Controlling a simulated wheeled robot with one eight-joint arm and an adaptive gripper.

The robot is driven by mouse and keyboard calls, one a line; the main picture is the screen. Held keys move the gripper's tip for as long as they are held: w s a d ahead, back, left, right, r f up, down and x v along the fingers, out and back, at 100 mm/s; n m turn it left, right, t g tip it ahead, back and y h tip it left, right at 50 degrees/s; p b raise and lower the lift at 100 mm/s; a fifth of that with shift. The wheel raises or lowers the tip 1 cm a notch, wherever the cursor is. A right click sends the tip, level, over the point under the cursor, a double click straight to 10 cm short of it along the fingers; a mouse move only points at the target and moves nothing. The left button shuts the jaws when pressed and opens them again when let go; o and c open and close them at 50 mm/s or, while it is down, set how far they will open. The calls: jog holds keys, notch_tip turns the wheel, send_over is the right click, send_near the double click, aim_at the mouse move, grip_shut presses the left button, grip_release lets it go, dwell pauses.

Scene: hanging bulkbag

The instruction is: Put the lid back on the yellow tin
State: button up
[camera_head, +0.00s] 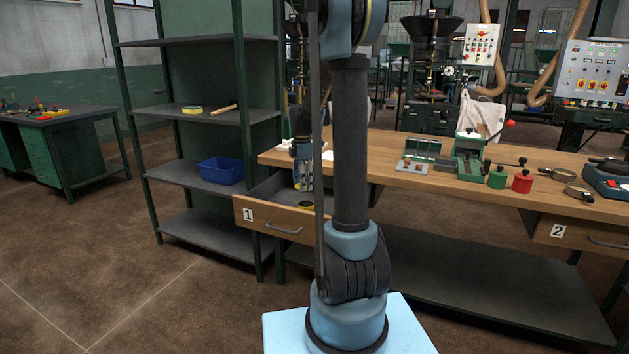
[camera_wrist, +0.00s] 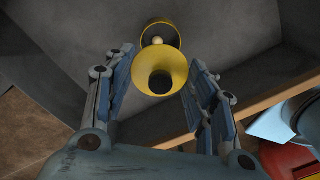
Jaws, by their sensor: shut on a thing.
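My gripper (camera_head: 303,181) is low over the open drawer at the left of the bench. Just beyond the lid is the yellow tin (camera_wrist: 177,27), open, with a yellow rim and dark inside. A small pale round thing shows at its near edge, and the lid hides part of the tin. The tin also shows in the head view (camera_head: 306,205), on the drawer floor. Lid and tin look apart.
The drawer (camera_head: 273,217) marked 1 is pulled out, its walls close around my gripper. The wooden bench (camera_head: 420,178) holds a green machine (camera_head: 468,155) and green and red pots. A shelf unit (camera_head: 190,170) with a blue bin (camera_head: 222,170) stands left.

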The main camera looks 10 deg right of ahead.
jog(key=shift+w+d, duration=0.1)
jog(key=shift+d, duration=0.4)
jog(key=shift+f, duration=0.1)
jog(key=shift+f, duration=3.15)
jog(key=shift+f, duration=0.1)
dwell(0.3)
jog(key=o, duration=0.9)
jog(key=shift+o, duration=0.2)
